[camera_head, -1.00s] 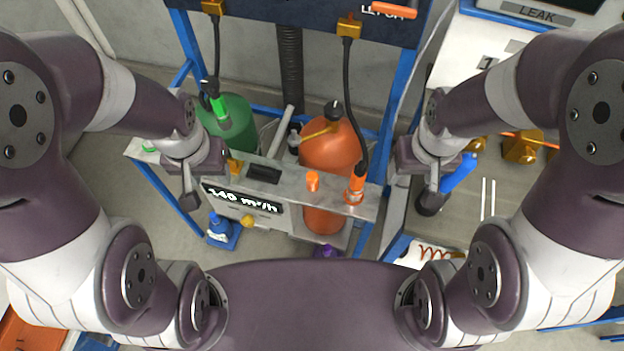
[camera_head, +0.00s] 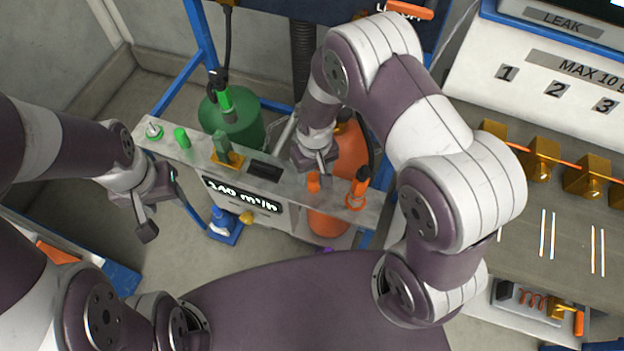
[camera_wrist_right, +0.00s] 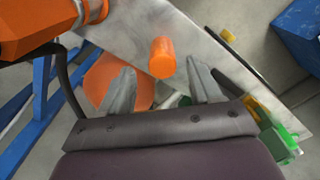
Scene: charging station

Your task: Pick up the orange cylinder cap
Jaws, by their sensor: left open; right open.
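The orange cylinder cap (camera_head: 313,181) is a small upright orange piece on the grey metal shelf (camera_head: 375,207). In the right wrist view the cap (camera_wrist_right: 162,57) shows just beyond the fingertips and between their lines. My right gripper (camera_head: 316,168) is open above and beside the cap; its fingers (camera_wrist_right: 160,80) show empty in the wrist view. The orange cylinder (camera_head: 350,150) stands behind and below the shelf, partly hidden by my right arm. My left gripper (camera_head: 146,218) is open and empty, off the left end of the shelf.
An orange hose fitting (camera_head: 357,190) stands close right of the cap. A black block (camera_head: 265,170), a green handle on a gold base (camera_head: 226,155) and a green cap (camera_head: 181,138) sit further left on the shelf. The green cylinder (camera_head: 233,120) stands behind.

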